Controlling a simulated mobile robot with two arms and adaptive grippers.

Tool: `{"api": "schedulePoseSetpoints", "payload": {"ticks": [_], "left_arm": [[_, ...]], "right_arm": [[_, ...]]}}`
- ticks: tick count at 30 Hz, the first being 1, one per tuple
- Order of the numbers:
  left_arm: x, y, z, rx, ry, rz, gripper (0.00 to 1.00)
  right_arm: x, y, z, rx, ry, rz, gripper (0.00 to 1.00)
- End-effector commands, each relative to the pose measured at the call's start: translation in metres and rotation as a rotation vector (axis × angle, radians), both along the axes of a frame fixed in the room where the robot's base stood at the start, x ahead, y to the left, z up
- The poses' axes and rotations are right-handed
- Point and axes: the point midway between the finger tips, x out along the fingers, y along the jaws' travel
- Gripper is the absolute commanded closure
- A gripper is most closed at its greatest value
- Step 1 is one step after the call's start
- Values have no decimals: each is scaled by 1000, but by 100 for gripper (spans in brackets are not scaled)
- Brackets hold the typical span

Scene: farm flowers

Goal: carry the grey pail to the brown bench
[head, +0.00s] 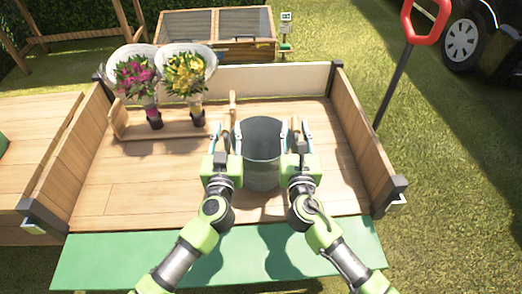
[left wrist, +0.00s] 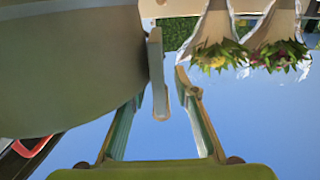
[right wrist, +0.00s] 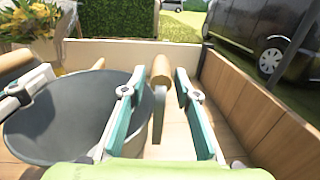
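The grey pail (head: 262,150) stands upright on the wooden bed between my two grippers; its dark open top faces up. My left gripper (head: 225,138) is open at the pail's left side; in the left wrist view a side handle (left wrist: 156,70) shows between its spread fingers. My right gripper (head: 296,132) is open at the right side; in the right wrist view another handle with a wooden grip (right wrist: 161,70) shows between its fingers. Neither gripper visibly clamps a handle. I cannot identify the brown bench with certainty; a brown plank surface (head: 35,125) lies at the left.
A wooden holder (head: 140,125) with two wrapped bouquets (head: 135,78) stands left of the pail. Low side walls (head: 360,140) border the bed; a green flap (head: 330,250) is at its front. A red-handled tool (head: 395,75) stands at right. Bed space at left front is clear.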

Motion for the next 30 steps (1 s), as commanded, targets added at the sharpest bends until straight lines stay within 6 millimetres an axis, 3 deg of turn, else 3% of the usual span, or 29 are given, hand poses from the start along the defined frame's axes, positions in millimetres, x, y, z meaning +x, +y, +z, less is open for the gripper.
{"api": "schedulePoseSetpoints", "payload": {"ticks": [7,10,23,30], "left_arm": [[0,0,0,0,0,0,75],[0,0,0,0,0,0,100],[0,0,3,0,-3,0,100],[0,0,16,1,-1,1,100]], "right_arm": [[0,0,0,0,0,0,74],[0,0,0,0,0,0,100],[0,0,4,1,-5,1,100],[0,0,18,1,-5,1,100]]}}
